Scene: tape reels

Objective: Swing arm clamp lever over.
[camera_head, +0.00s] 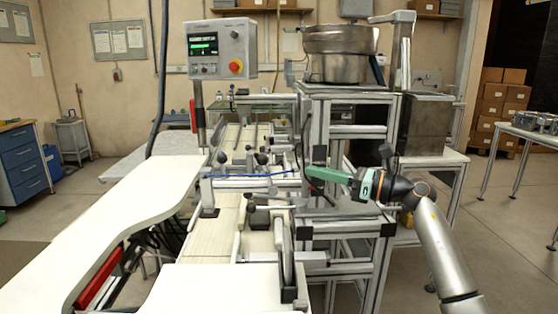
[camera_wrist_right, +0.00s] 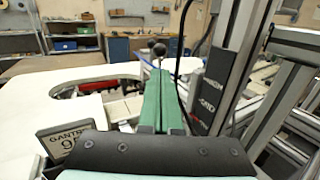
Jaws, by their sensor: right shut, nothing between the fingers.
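My right gripper (camera_head: 309,170) comes in from the right in the head view. Its green fingers are closed together and empty, pointing left over the machine frame. In the right wrist view the shut fingers (camera_wrist_right: 159,75) point at a lever with a black ball knob (camera_wrist_right: 158,49), which shows just beyond the tips; whether they touch it cannot be told. In the head view several black knobs stand on the machine left of the fingers, one of them a dark knob (camera_head: 260,158). Which one is the arm clamp lever is unclear. My left gripper is not in view.
A white curved table (camera_head: 110,235) lies left of the machine. A control box (camera_head: 222,48) stands on a post behind it. A metal bowl (camera_head: 340,55) sits on the frame above my right fingers. In the wrist view a dark upright (camera_wrist_right: 222,85) stands close right of the fingers.

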